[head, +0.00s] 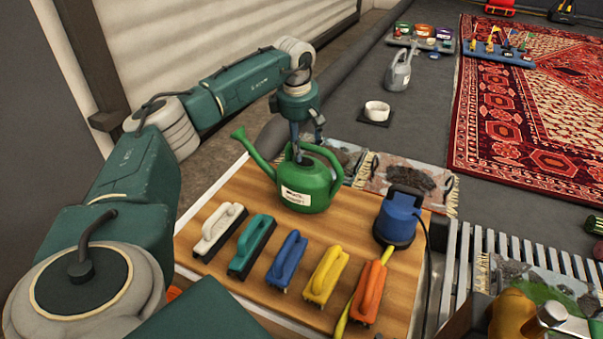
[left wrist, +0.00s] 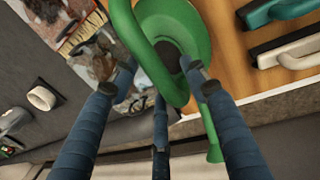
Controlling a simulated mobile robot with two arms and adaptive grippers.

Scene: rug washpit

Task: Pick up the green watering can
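The green watering can (head: 309,188) stands upright on the wooden board (head: 252,200), its spout pointing up and to the left. It carries a white label. My left gripper (head: 298,157) is pointed down at the can's top handle. In the left wrist view the can (left wrist: 200,28) fills the upper middle, and its curved handle passes between the spread fingers of my left gripper (left wrist: 158,72). The fingers look open around the handle, with no clear grip. My right gripper does not show.
Several brushes, among them a yellow one (head: 325,274) and an orange one (head: 369,293), lie in front of the can. A blue pump (head: 398,217) stands at its right.

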